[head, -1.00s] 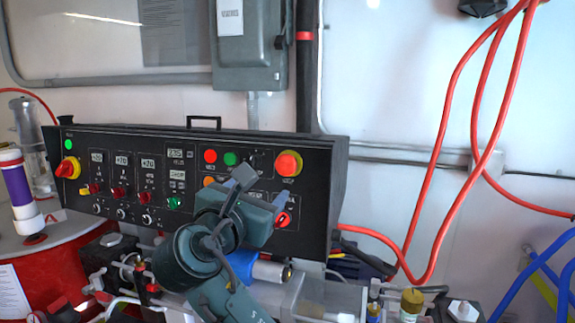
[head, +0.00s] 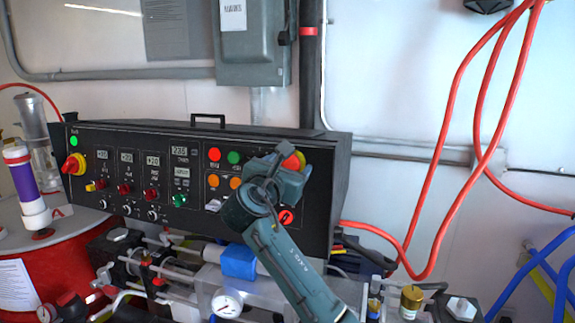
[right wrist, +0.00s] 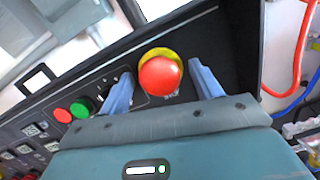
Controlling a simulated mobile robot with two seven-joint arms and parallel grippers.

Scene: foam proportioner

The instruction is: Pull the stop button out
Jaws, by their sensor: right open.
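The stop button is a red mushroom head (right wrist: 160,77) on a yellow ring at the upper right of the black control panel (head: 130,140). In the head view the stop button (head: 293,161) is partly hidden behind my right gripper (head: 292,160). In the right wrist view my right gripper (right wrist: 160,82) is open, with one blue finger on each side of the button. Gaps show between the fingers and the button, and I cannot tell the depth between them. My left gripper is not in view.
A green button (head: 234,157) and a red button (head: 214,154) sit left of the stop button. A red rotary switch (head: 286,217) is below it. Red hoses (head: 485,110) hang at the right. Pipes and a gauge (head: 227,304) lie below the panel.

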